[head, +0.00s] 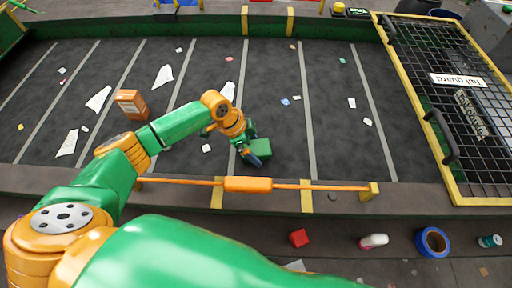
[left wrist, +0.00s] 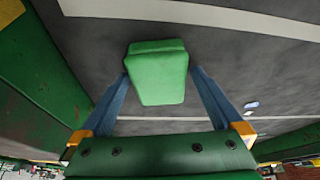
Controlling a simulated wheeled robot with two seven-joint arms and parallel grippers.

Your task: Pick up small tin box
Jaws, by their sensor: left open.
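The small tin box is a green block (head: 262,147) on the dark belt, near the belt's front edge, right of the middle of my left arm's reach in the head view. In the left wrist view the green box (left wrist: 157,72) lies between the tips of two blue fingers. My left gripper (head: 254,152) is open around it, with a finger to either side; it also shows in the left wrist view (left wrist: 158,88). I cannot tell whether either finger touches the box. My right gripper is not in view.
The belt (head: 330,130) carries an orange carton (head: 132,104) and scattered white scraps. An orange bar (head: 248,184) runs along the front edge. A yellow-framed mesh guard (head: 450,100) is at right.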

